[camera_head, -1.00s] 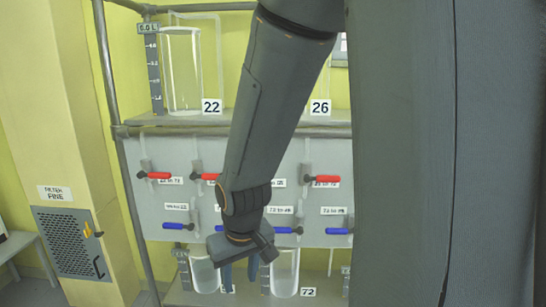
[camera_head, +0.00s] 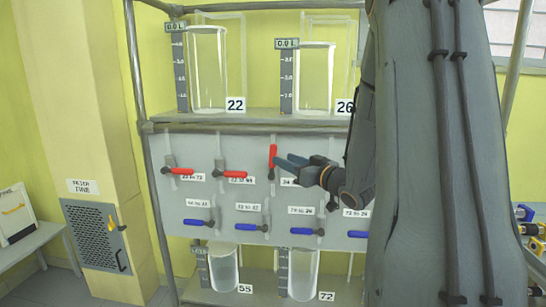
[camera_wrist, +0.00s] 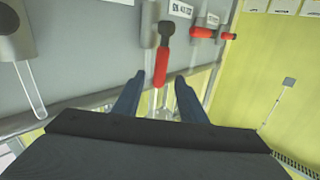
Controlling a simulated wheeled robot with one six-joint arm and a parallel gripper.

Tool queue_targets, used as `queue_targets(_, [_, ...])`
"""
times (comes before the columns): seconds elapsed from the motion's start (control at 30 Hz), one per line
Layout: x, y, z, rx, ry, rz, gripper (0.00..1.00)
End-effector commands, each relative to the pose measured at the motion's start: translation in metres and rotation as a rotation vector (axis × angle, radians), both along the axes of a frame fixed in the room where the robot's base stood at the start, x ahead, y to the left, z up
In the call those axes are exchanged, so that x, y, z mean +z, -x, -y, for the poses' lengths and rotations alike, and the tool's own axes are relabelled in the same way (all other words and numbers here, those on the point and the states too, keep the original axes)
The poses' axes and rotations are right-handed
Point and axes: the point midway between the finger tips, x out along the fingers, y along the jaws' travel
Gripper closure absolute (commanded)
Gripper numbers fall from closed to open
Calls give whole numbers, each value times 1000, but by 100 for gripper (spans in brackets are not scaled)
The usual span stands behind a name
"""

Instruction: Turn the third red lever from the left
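The third red lever from the left (camera_head: 273,157) stands upright on the grey panel in the head view. In the wrist view the red lever (camera_wrist: 162,62) has its free end near the gap between my fingertips. My gripper (camera_head: 281,162) has dark blue fingers and is just right of this lever. In the wrist view my gripper (camera_wrist: 157,82) is open, a finger to each side of the lever's end, with gaps showing. The first red lever (camera_head: 178,171) and second red lever (camera_head: 232,174) lie horizontal. A fourth is hidden behind my arm in the head view.
Blue levers, such as one (camera_head: 194,222), sit in a row below. Glass vessels (camera_head: 208,70) stand on the shelf above, others (camera_head: 304,274) below. In the wrist view another red lever (camera_wrist: 212,33) lies right of the fingers. The left metal post (camera_head: 152,160) edges the panel.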

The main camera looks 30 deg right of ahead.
Motion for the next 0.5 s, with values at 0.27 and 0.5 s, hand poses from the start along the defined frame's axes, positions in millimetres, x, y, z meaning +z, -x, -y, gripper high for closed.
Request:
queue_targets(0.27, [1, -39, -10, 4, -1, -1, 62])
queue_targets(0.5, [1, -66, -14, 1, 0, -1, 62])
